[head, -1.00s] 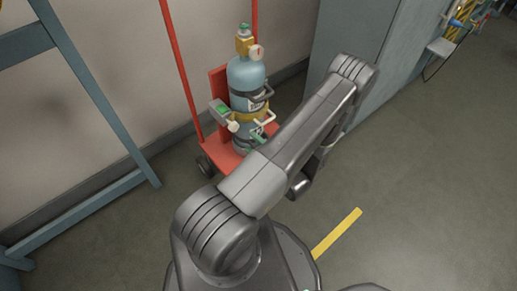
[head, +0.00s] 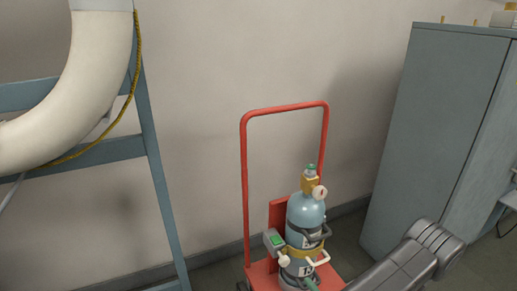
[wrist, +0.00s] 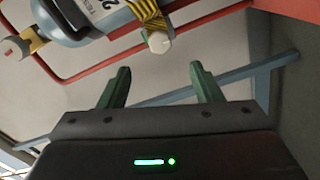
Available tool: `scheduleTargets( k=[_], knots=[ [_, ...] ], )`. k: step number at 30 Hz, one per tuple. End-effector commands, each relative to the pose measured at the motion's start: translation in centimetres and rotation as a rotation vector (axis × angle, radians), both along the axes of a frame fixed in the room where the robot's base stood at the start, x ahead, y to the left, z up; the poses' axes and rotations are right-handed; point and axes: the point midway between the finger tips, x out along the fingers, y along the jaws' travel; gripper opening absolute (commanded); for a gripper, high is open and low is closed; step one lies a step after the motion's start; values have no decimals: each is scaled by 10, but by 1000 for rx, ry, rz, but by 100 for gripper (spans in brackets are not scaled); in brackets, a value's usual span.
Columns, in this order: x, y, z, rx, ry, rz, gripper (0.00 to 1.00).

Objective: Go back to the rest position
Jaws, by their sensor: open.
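My gripper (wrist: 160,88) is in the wrist view, with its two green fingers apart and nothing between them. In the head view only part of my arm shows at the lower right; the gripper is hardly to be made out there. A pale blue gas cylinder (head: 305,212) with a brass valve and a gauge stands upright on a red hand cart (head: 246,190). In the wrist view the cylinder (wrist: 75,22) is at the upper left, beyond the fingers and apart from them.
A grey cabinet (head: 440,130) stands at the right. A blue-grey frame (head: 155,180) stands at the left, with a thick cream hose (head: 95,75) in front of it. The wall behind the cart is bare.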

Motion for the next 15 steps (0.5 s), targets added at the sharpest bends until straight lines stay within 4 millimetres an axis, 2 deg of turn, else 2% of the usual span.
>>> scheduleTargets(
  k=[5, 15],
  knots=[
    [14, 6, 0, -1, -1, 4, 59],
    [62, 24, 0, -2, -1, 5, 59]
  ],
)
